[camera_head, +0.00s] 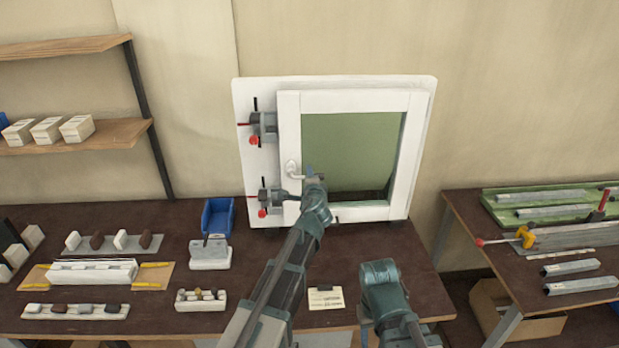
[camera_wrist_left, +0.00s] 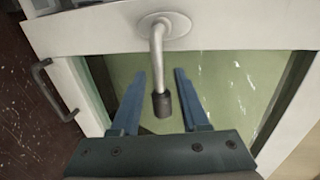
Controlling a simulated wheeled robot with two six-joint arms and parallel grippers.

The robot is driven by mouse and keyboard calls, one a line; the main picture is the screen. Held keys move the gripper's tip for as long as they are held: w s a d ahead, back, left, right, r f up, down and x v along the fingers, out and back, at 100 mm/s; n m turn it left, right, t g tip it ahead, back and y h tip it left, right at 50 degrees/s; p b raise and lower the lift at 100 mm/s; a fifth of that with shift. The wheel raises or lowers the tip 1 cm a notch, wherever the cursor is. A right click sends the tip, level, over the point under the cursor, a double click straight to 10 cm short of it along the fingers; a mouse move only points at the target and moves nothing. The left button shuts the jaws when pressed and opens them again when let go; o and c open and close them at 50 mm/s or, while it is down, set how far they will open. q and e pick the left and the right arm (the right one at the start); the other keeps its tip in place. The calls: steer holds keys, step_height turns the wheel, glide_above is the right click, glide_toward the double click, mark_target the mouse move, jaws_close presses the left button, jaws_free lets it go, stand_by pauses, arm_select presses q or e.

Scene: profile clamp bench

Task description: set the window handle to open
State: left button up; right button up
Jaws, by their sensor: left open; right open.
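The white-framed window (camera_head: 354,101) stands upright at the back of the bench. Its handle has a round base (camera_head: 291,168) on the sash's left side; the lever points right in the head view, partly hidden by my left arm. In the left wrist view the grey lever with a dark end (camera_wrist_left: 160,75) lies between the two blue fingers of my left gripper (camera_wrist_left: 159,82). The gripper is open, with a gap on each side of the lever. My right gripper (camera_head: 366,325) is open and low over the bench's front, away from the window; its fingers are mostly hidden.
Two clamps with red knobs (camera_head: 264,124) (camera_head: 271,196) sit on the frame's left side. A dark pull handle (camera_wrist_left: 55,90) shows in the left wrist view.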

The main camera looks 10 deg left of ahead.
arm_select(q)
steer(key=p+v, duration=0.2)
steer(key=v, duration=1.1)
steer(key=shift+s, duration=0.2)
steer(key=shift+d, duration=0.1)
steer(key=s+f+n+g+b, duration=0.2)
steer(key=s+f+n+g, duration=0.85)
steer(key=f, duration=0.55)
steer(key=s+d+f+g+h, duration=0.1)
steer(key=s+d+f+g, duration=0.1)
steer(key=s+d, duration=0.2)
steer(key=s+d+f+g+h+b, duration=0.1)
steer(key=s+d+f+g+h, duration=0.1)
steer(key=s, duration=0.8)
steer(key=shift+s+d+f+g, duration=0.2)
steer(key=shift+d+f+g, duration=0.25)
steer(key=shift+d+f, duration=0.35)
steer(key=shift+n+b, duration=0.25)
steer(key=shift+b, duration=0.05)
